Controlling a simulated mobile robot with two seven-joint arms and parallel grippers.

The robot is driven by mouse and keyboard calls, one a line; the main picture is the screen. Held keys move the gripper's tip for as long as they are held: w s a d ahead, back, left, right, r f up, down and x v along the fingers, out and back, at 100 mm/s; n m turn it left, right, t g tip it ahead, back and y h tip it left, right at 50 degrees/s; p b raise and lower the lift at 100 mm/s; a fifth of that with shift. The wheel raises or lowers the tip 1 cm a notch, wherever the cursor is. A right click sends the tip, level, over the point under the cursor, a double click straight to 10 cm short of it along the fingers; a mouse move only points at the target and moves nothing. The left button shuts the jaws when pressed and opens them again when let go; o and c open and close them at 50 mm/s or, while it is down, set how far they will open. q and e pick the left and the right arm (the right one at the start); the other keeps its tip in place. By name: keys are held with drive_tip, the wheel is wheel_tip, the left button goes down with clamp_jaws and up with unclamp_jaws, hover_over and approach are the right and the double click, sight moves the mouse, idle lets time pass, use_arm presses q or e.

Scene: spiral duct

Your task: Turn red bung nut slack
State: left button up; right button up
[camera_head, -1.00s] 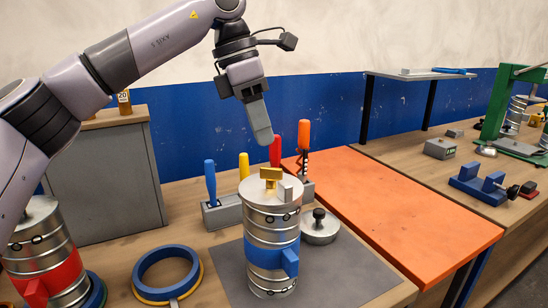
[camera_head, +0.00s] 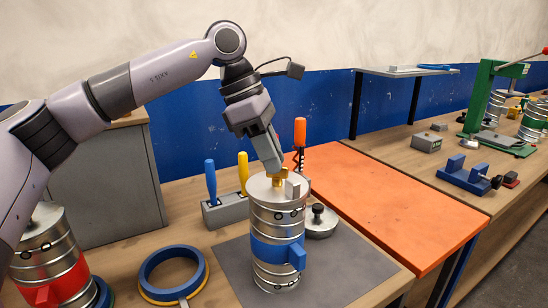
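A silver ribbed drum with a blue band (camera_head: 268,250) stands upright on a grey mat. A gold-coloured nut-like piece (camera_head: 279,180) and a small grey block (camera_head: 296,186) sit on its lid. My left gripper (camera_head: 273,164) points down at the gold piece, its fingertips at or just above it. The fingers overlap from this side, so I cannot tell whether they are open or grip it. A similar drum with a red band (camera_head: 62,285) stands at the lower left, its lid partly behind my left arm; no red nut shows on it. My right gripper is not in view.
A tool holder (camera_head: 226,212) with blue and yellow handles stands behind the blue-banded drum. A knobbed metal disc (camera_head: 319,222) lies to its right, a blue ring (camera_head: 172,272) to its left. An orange board (camera_head: 385,210) lies clear at right. A grey cabinet (camera_head: 100,190) stands at the back left.

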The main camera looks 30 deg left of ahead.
use_arm(q)
drive_tip(key=shift+w+d+f, duration=0.1)
drive_tip(key=shift+d+f, duration=0.15)
drive_tip(key=shift+f, duration=0.3)
drive_tip(key=shift+c, duration=0.3)
clamp_jaws()
drive_tip(key=shift+f+n+b, duration=0.15)
drive_tip(key=shift+n+b, duration=0.5)
drive_tip(key=shift+n, duration=0.05)
drive_tip(key=shift+n+t+y+b, duration=0.3)
drive_tip(key=shift+n+t+b, duration=0.2)
drive_tip(key=shift+n, duration=0.3)
drive_tip(key=shift+n+y, duration=0.3)
drive_tip(key=shift+n, duration=0.4)
drive_tip(key=shift+r, duration=0.2)
drive_tip(key=shift+o, duration=0.3)
unclamp_jaws()
